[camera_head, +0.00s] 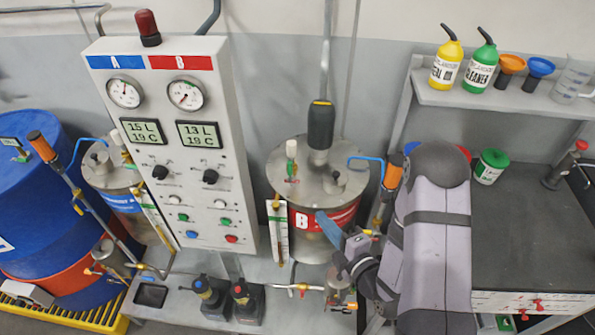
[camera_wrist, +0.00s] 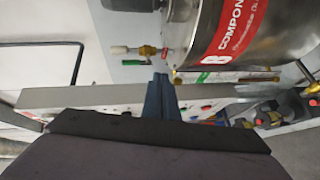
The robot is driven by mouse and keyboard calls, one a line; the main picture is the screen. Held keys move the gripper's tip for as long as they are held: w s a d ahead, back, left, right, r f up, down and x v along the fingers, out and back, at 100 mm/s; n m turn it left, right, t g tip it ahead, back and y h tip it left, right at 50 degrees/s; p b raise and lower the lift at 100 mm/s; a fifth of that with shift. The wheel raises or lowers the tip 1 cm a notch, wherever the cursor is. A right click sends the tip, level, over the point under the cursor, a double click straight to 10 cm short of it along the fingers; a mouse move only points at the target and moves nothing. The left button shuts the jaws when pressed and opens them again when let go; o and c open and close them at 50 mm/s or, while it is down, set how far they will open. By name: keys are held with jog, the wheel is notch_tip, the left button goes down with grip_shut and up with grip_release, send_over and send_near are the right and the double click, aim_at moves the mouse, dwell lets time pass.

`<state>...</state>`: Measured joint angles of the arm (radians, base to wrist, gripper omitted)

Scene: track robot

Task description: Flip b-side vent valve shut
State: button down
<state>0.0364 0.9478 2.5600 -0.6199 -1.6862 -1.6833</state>
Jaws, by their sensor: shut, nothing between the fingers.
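The B tank (camera_head: 325,215), with a red band, stands right of the console; its band and steel side also show in the wrist view (camera_wrist: 235,40). A small fitting on the left of its lid, with a white and green top (camera_head: 291,150) and a red part below, appears to be the vent valve. My gripper (camera_head: 323,217) is shut and empty in front of the tank's red band. Its blue fingers (camera_wrist: 160,80) appear just below the valve in the wrist view, apparently apart from it.
The gauge console (camera_head: 165,150) stands close on the left. A dark-topped mixer motor (camera_head: 320,125) rises from the lid, with a blue-handled fitting (camera_head: 367,160) at right. Bottles stand on the shelf (camera_head: 500,97). The bench (camera_head: 270,310) holds pipes and pumps below.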

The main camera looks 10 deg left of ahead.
jog(key=shift+n+t+y, duration=0.5)
jog(key=shift+n+t, duration=0.1)
jog(key=shift+t, duration=0.3)
jog(key=r, duration=0.1)
jog(key=s+r, duration=0.1)
jog(key=r+p, duration=0.1)
jog(key=r, duration=0.1)
jog(key=shift+s+a+r, duration=0.1)
jog(key=shift+s, duration=0.2)
jog(key=shift+w, duration=0.1)
jog(key=b, duration=1.2)
send_near(291, 170)
jog(key=w, duration=0.1)
jog(key=b, duration=0.1)
jog(key=w+a+b, duration=0.1)
jog(key=b, duration=0.1)
jog(key=shift+a+f, duration=0.1)
jog(key=shift+f, duration=0.2)
jog(key=shift+r+p+x, duration=0.2)
jog(key=shift+p+x, duration=0.75)
jog(key=shift+x, duration=1.15)
